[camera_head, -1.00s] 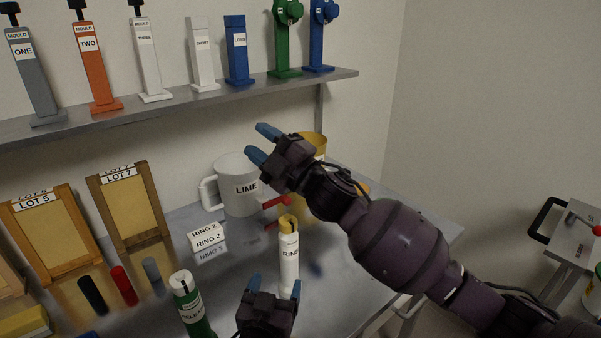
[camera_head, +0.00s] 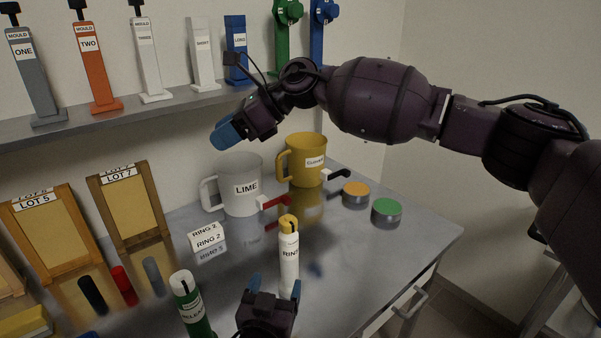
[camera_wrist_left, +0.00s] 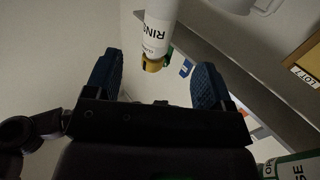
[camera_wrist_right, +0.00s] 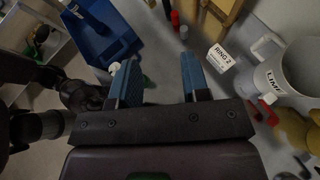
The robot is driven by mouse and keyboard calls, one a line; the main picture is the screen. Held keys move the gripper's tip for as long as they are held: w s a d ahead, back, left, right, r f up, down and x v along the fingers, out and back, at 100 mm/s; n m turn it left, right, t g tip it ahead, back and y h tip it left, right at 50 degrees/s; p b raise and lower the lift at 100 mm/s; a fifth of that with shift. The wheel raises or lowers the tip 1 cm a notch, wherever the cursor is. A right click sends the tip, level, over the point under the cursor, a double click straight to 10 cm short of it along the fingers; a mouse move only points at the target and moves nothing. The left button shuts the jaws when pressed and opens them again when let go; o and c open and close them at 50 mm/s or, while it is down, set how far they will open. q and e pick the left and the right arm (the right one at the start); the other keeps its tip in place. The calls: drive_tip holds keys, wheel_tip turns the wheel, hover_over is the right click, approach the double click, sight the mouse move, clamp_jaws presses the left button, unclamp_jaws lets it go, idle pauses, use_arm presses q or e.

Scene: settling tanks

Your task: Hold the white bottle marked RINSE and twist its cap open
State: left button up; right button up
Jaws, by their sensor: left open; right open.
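The white RINSE bottle (camera_head: 289,262) stands upright on the grey bench, its yellow cap (camera_head: 288,224) on top. My left gripper (camera_head: 274,286) is open at the bottle's near side. In the left wrist view the bottle (camera_wrist_left: 158,25) appears upside down, with its cap (camera_wrist_left: 153,65) in the gap between the open fingers (camera_wrist_left: 155,80), and nothing is gripped. My right gripper (camera_head: 228,133) is open and empty, raised above the white LIME mug. The right wrist view looks down past its spread fingers (camera_wrist_right: 160,80); I cannot make out the RINSE bottle there.
A green bottle (camera_head: 191,308) stands left of the RINSE bottle. The LIME mug (camera_head: 238,202), a yellow mug (camera_head: 309,178) and the RING 2 sign (camera_head: 208,239) stand behind. Orange (camera_head: 356,188) and green (camera_head: 386,206) round tins are at right. A wall shelf (camera_head: 130,110) runs above.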

sight(287, 256)
use_arm(q)
drive_tip(key=x, duration=1)
drive_tip(key=shift+w+d, duration=0.1)
drive_tip(key=shift+w, duration=0.3)
use_arm(e)
drive_tip(key=d+f+n+g+h, duration=0.1)
drive_tip(key=d+f+n+h, duration=0.3)
drive_tip(key=d, duration=0.2)
drive_tip(key=w+d+f+n+h, duration=0.1)
drive_tip(key=d+f+n+h, duration=0.3)
drive_tip(key=d, duration=0.3)
drive_tip(key=shift+w+d+f+g+h, duration=0.15)
drive_tip(key=shift+d+f+g+h, duration=0.25)
drive_tip(key=shift+f, duration=0.35)
drive_tip(key=shift+a, duration=0.1)
